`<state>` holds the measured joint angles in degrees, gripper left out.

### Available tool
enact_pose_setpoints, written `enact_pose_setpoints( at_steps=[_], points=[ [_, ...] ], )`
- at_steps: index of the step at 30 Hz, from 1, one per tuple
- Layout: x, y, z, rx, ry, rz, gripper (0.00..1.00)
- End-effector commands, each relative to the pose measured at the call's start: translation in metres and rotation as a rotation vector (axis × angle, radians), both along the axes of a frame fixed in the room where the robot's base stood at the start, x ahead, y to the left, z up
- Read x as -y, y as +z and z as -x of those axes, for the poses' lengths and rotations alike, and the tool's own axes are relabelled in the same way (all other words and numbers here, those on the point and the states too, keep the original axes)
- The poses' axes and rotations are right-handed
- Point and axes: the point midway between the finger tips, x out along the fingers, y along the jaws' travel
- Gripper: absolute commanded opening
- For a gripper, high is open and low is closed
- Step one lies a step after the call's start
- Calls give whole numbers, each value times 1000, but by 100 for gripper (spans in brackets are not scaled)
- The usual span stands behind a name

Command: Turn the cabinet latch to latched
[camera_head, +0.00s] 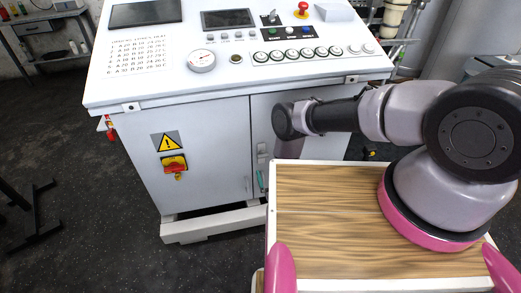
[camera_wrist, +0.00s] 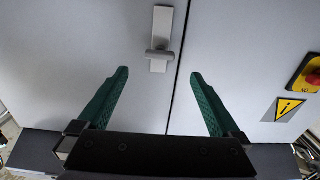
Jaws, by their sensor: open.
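In the head view the latch area (camera_head: 262,150) is small and partly hidden by my arm. My gripper (camera_wrist: 158,74) has two green fingers spread wide, with nothing between them. In the wrist view the handle lies above the gap between the fingertips, apart from both. One green finger (camera_head: 260,181) shows in the head view close to the cabinet front.
The control console (camera_head: 230,80) overhangs the cabinet, with buttons and a gauge on top. A red-yellow switch (camera_head: 174,163) and a warning sign (camera_head: 167,141) are on the left door. A wooden-topped surface (camera_head: 330,240) lies below my arm.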

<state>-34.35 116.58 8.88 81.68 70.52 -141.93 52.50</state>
Motion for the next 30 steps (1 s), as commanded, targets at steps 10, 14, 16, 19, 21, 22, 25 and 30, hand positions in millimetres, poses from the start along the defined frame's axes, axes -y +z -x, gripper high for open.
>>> enact_pose_setpoints(
  at_steps=[10,14,16,19,21,22,25,30],
  points=[
    [-14,1,-46,5,2,-1,100],
    [-21,1,-70,4,2,-1,100],
    [-24,1,-80,3,2,-2,100],
    [-26,0,-92,2,0,-1,100],
    [-28,0,-98,2,0,-1,100],
    [-29,0,-100,1,0,0,100],
    [-30,0,-103,0,1,1,100],
    [-30,0,-103,0,1,0,100]
  ],
)
